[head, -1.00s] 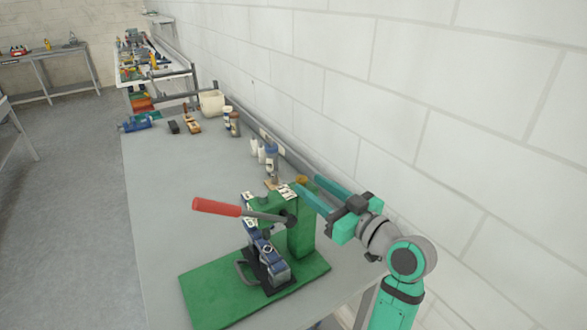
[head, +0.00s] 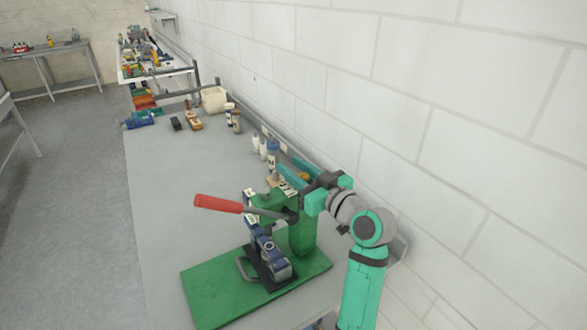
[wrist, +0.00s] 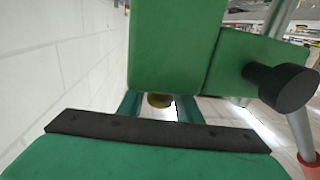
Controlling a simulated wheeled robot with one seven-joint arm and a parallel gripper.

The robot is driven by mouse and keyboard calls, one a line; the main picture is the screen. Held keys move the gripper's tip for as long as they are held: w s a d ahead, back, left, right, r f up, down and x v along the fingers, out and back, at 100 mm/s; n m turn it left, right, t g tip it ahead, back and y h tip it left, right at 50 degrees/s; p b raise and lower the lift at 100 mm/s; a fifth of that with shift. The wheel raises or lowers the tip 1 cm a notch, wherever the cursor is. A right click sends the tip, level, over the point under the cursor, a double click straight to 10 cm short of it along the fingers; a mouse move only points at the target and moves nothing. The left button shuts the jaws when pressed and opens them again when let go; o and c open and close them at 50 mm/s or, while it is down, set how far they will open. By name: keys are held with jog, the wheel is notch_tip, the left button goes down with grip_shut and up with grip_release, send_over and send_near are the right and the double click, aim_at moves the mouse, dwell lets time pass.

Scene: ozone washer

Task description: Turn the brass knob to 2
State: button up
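The brass knob (wrist: 160,100) shows in the wrist view beyond the green press, in the gap between my two teal fingers. Only its lower part shows; the press body covers the rest. In the head view a small part of the brass knob (head: 304,176) shows between the fingers behind the press. My gripper (head: 287,165) is open, its fingers apart and reaching past the press top along the wall. I cannot tell whether a finger touches the knob. Its setting and any number marks are hidden or too small to read.
The green press (head: 305,235) with a red-handled lever (head: 218,203) stands close to my gripper; its green body (wrist: 165,45) fills much of the wrist view. Bottles (head: 272,155) stand just beyond the fingertips. The white wall (head: 400,100) is close on the right.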

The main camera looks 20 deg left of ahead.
jog(key=c, duration=0.6)
jog(key=shift+w+d+f+m+t+h, duration=0.1)
jog(key=shift+w+d+m+t+h, duration=0.1)
jog(key=shift+m+t+h, duration=0.6)
jog(key=shift+w+d+r+m+t+h, duration=0.1)
jog(key=shift+w+m+t+h, duration=0.05)
jog(key=shift+m+t+h, duration=0.7)
jog(key=shift+w+d+f+m+t+h, duration=0.1)
jog(key=shift+w+d+m+t+h, duration=0.1)
jog(key=shift+m+t+h, duration=0.6)
jog(key=shift+n, duration=0.25)
